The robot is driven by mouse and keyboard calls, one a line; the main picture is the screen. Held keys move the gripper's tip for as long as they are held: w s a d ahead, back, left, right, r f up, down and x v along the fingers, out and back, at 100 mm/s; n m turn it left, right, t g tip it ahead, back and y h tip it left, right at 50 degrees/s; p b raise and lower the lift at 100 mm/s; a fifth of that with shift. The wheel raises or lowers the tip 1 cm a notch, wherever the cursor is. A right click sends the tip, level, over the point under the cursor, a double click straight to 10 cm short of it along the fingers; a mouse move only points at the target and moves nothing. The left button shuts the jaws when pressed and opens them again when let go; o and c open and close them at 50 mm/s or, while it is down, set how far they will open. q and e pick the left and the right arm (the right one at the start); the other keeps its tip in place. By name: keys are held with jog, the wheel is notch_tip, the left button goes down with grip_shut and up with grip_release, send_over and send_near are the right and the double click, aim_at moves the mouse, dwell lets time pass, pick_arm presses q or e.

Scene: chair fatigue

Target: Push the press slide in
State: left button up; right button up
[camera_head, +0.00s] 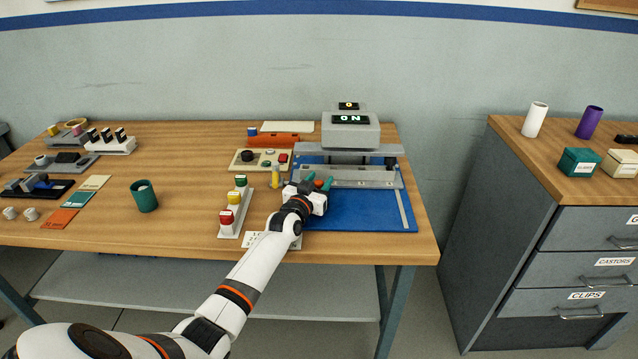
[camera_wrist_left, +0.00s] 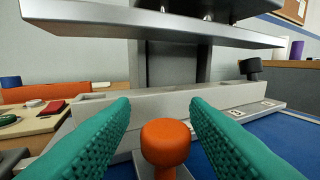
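The grey press (camera_head: 350,130) stands on a blue base plate (camera_head: 350,217) at the right of the workbench, with a lit "ON" display. An orange knob (camera_wrist_left: 166,142) on a narrow grey piece sits low in front of the press's pale grey rail (camera_wrist_left: 160,103); I take it as the slide's handle. My left gripper (camera_head: 318,183) is at the front of the press. In the left wrist view its teal fingers (camera_wrist_left: 160,115) are spread on either side of the knob, with visible gaps. The slide's body is mostly hidden. My right gripper is not in view.
A stack-light strip (camera_head: 236,207) with red, yellow and green caps stands left of my arm. A yellow post (camera_head: 276,176) and a button panel (camera_head: 262,158) are close to the gripper's left. A green cup (camera_head: 145,197) stands further left. The blue plate's front right is clear.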

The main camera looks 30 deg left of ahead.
pick_arm(q)
jog(key=shift+s+d, duration=0.1)
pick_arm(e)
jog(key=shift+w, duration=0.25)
pick_arm(q)
jog(key=shift+s, duration=0.2)
jog(key=s, duration=0.3)
jog(key=s+d+p, duration=0.1)
jog(key=s, duration=0.6)
jog(key=shift+s+d, duration=0.1)
jog(key=shift+d, duration=0.2)
jog(key=shift+s+d, duration=0.1)
jog(key=shift+s, duration=0.5)
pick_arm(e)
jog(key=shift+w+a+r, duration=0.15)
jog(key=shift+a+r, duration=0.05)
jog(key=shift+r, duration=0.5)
pick_arm(q)
jog(key=shift+f, duration=0.1)
